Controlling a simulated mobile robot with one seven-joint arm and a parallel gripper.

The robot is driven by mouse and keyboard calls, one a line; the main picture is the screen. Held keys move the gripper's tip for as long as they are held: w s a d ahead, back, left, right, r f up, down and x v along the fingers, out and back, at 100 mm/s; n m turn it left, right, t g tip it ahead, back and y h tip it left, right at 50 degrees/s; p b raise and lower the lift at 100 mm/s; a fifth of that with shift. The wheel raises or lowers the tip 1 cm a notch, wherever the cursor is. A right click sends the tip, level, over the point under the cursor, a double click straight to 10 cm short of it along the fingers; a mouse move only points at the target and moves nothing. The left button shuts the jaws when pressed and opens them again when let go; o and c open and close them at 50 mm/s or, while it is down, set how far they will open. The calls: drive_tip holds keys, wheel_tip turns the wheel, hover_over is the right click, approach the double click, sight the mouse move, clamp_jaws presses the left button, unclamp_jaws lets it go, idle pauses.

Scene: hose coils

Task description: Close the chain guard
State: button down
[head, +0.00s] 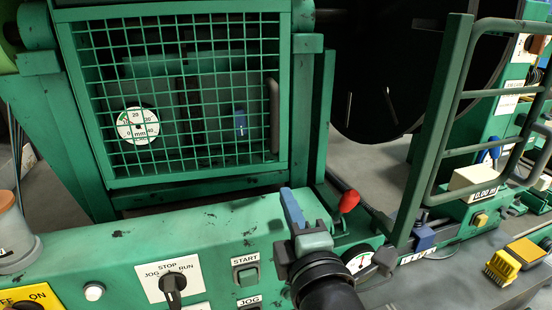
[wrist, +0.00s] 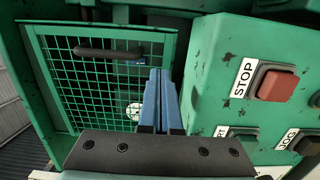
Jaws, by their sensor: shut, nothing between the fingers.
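The chain guard appears to be the green mesh door (head: 180,180) at the upper left of the head view, with a dark bar handle (head: 274,115) on its right edge. The wrist view shows the mesh (wrist: 90,90) and its handle (wrist: 108,51) near the top. The door stands close to its frame; I cannot tell if it is fully seated. My gripper (head: 292,207) is shut and empty, above the control panel, below and right of the door in the head view. Its blue fingers (wrist: 160,100) overlap the mesh's right edge in the wrist view, apparently apart from it.
The green control panel (head: 120,245) carries a selector knob (head: 172,285), a START button (head: 247,274) and a red STOP button (wrist: 277,85). A red-knobbed lever (head: 348,201) stands beside my gripper. A green barred frame (head: 458,95) rises at the right. A round gauge (head: 138,125) shows behind the mesh.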

sight(271, 161)
drive_tip(key=p+x, duration=0.5)
drive_tip(key=x, duration=0.5)
drive_tip(key=shift+w, duration=0.15)
drive_tip(key=shift+w+a+f+b, duration=0.2)
drive_tip(key=shift+w+b, duration=0.35)
drive_tip(key=shift+b, duration=0.2)
drive_tip(key=shift+b+x, duration=0.85)
drive_tip(key=shift+x, duration=0.1)
drive_tip(key=shift+d+r+p, duration=0.1)
drive_tip(key=shift+p, duration=0.2)
drive_tip(key=shift+s, duration=0.15)
